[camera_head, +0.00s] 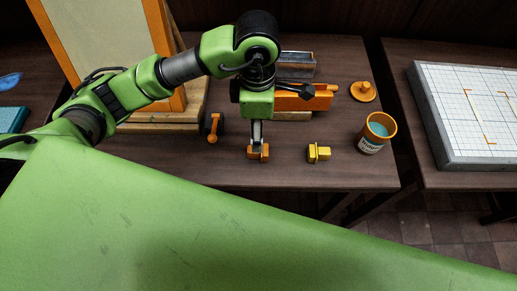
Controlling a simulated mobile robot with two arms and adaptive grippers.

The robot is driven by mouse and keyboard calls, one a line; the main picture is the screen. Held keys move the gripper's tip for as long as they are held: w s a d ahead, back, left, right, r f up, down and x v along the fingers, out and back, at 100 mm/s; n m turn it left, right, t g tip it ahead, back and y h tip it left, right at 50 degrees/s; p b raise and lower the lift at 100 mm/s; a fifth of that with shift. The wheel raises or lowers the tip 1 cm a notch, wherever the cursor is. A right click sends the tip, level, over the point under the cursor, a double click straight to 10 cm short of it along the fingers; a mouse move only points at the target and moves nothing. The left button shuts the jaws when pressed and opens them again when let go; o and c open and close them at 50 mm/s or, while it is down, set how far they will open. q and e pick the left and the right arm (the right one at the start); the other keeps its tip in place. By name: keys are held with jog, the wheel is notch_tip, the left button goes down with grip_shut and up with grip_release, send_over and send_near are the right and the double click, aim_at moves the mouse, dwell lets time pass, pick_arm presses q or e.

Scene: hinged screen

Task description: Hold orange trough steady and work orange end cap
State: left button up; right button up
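The orange trough (310,103) lies on the brown table, right of my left wrist, which hides its left end. A round orange piece with a knob (363,91) lies right of the trough. My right gripper is not in view.
A grey channel (300,65) is behind the trough. A yellow piece (319,153), an orange cup (375,134) and a black-and-orange item (214,128) are nearby. An orange-framed panel (105,45) stands left. A gridded white board (475,105) lies on the right table.

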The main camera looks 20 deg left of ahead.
pick_arm(q)
send_over(264, 156)
jog(key=w+a, duration=0.2)
jog(key=f, duration=0.4)
jog(key=shift+s+a+f+p, duration=0.15)
jog(key=shift+s+p, duration=0.05)
jog(key=shift+p, duration=0.15)
jog(key=f+p, duration=0.1)
jog(key=f, duration=0.2)
jog(key=f+p, duration=0.1)
jog(key=shift+s+d+f+p, duration=0.2)
jog(key=shift+s+f+p, duration=0.1)
jog(key=shift+p, duration=0.05)
jog(key=shift+f, duration=0.3)
jog(key=c, duration=0.9)
